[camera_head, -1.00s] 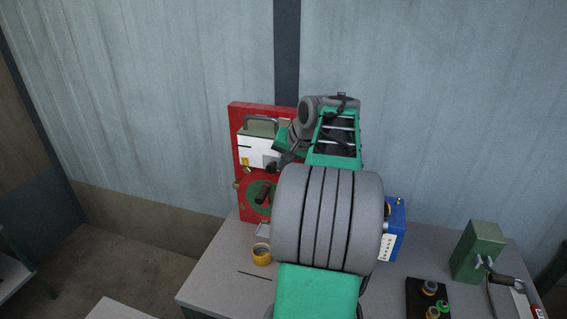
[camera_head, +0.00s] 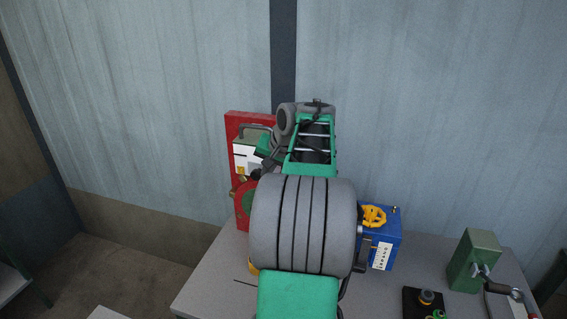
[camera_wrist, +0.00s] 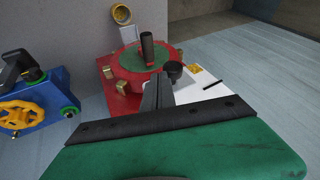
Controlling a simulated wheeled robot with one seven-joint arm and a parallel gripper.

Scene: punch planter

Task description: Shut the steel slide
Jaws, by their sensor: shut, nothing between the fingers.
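The red machine (camera_head: 232,128) stands at the back left of the bench, partly hidden by my arm. It carries a red disc with a green face (camera_wrist: 140,58) and a black upright handle (camera_wrist: 147,47). Beside the disc is a white panel (camera_wrist: 200,92) with a black knob (camera_wrist: 172,71) and a dark slot. I cannot make out a steel slide for certain; my arm and hand hide part of the machine. My gripper (camera_wrist: 157,88) is shut and empty, its fingertips in front of the white panel, near the knob. I cannot tell whether they touch.
A blue box (camera_head: 393,238) with a yellow handwheel (camera_head: 373,215) stands right of my arm. A green box with a crank (camera_head: 471,262) and a black block with buttons (camera_head: 418,303) are further right. Bare bench lies between the boxes.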

